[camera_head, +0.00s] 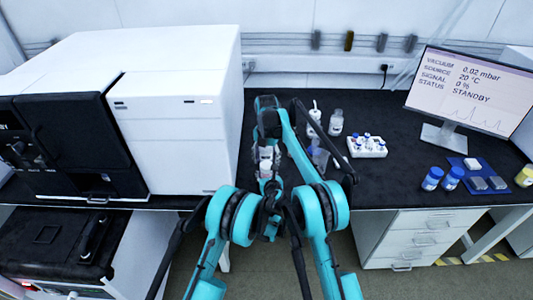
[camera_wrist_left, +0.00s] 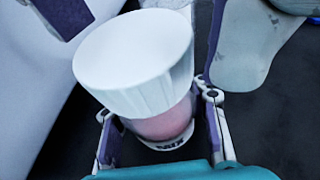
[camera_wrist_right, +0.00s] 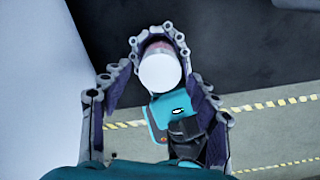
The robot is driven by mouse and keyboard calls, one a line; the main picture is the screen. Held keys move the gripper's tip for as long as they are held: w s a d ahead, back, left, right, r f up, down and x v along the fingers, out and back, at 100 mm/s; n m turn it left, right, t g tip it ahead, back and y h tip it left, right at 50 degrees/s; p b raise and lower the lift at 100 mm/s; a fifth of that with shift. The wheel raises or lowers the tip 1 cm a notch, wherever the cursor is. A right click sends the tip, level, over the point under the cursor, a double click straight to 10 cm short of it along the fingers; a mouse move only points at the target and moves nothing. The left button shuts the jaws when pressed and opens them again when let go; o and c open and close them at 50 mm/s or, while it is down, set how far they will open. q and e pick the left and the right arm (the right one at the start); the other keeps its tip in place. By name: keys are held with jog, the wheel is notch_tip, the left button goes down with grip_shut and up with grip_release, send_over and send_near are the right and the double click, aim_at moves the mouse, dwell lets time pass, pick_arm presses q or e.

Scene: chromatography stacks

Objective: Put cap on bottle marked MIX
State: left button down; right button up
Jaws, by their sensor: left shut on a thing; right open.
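The bottle marked MIX (camera_wrist_left: 165,125) holds pink liquid, with its label partly visible at the bottom of the left wrist view. My left gripper (camera_wrist_left: 158,135) is shut around its body. A white ribbed cap (camera_wrist_left: 135,55) is at the bottle's top; whether it is seated or threaded I cannot tell. The cap also shows end-on in the right wrist view (camera_wrist_right: 161,72). My right gripper (camera_wrist_right: 155,95) is open, its fingers to either side of the cap and apart from it. In the head view the bottle (camera_head: 266,158) is small and partly hidden by my arms.
A white instrument (camera_head: 175,130) stands close on the left. To the right are clear bottles (camera_head: 336,123), a white vial rack (camera_head: 366,147), blue-capped jars (camera_head: 432,178) and a monitor (camera_head: 470,90). The black bench is clear between rack and jars.

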jog(key=shift+f, duration=0.95)
jog(key=c, duration=1.2)
jog(key=m, duration=0.3)
jog(key=o, duration=1.3)
